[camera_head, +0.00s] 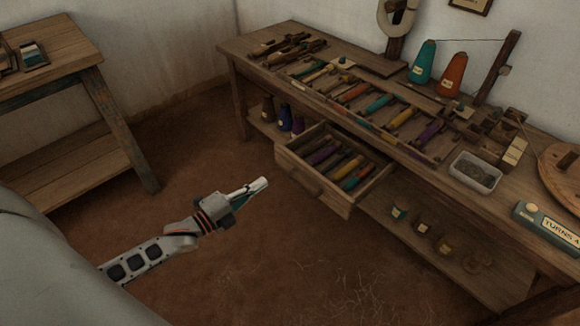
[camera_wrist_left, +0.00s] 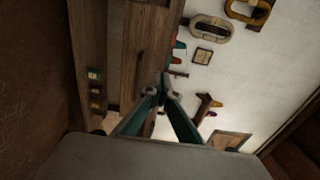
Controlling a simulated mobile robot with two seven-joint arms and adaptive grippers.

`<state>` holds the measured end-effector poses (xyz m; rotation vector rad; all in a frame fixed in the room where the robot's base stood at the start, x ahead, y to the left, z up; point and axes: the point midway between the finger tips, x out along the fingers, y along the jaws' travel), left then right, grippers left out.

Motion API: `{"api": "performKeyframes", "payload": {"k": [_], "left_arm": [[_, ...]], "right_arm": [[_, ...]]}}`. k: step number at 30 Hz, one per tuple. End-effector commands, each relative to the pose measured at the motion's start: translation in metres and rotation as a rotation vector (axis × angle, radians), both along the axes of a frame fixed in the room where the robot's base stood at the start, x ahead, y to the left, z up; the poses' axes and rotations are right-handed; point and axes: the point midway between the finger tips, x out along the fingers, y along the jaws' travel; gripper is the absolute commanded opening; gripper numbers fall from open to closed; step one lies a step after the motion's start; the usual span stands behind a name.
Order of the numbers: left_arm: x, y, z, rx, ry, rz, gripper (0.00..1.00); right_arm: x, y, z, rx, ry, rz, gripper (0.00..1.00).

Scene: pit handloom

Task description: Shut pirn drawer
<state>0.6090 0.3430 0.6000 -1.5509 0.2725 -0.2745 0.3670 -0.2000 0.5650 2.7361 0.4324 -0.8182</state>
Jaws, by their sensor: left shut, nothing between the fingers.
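The pirn drawer (camera_head: 318,200) stands pulled out from under the top of the wooden bench, with its handle (camera_head: 306,186) on its front board. Several coloured pirns (camera_head: 345,165) lie inside it. My left gripper (camera_head: 262,184) is shut and empty, in the air a little left of the drawer front, apart from it. In the left wrist view the shut fingers (camera_wrist_left: 165,84) point toward the bench and wall; I cannot make out the drawer there. My right gripper shows in neither view.
The bench top (camera_head: 262,45) carries rows of pirns, a teal cone (camera_head: 422,62), an orange cone (camera_head: 452,74) and a clear tub (camera_head: 475,172). Small pots stand on the lower shelf (camera_head: 385,225). A second wooden table (camera_head: 60,50) is at left. The floor (camera_head: 215,125) between is clear.

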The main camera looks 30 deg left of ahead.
Motion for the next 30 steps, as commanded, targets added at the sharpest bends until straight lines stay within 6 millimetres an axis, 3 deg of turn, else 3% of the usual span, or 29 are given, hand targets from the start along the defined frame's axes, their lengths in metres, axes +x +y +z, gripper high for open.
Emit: {"api": "performKeyframes", "payload": {"k": [15,21,30], "left_arm": [[0.086,-0.032,-0.003,-0.003,0.003,0.000,0.00],[0.105,-0.039,-0.003,-0.002,0.004,0.000,0.00],[0.111,-0.041,0.000,-0.003,0.001,0.000,0.00]], "right_arm": [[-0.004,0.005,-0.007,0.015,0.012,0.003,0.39],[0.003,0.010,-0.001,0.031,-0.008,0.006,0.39],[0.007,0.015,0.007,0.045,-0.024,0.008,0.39]]}}
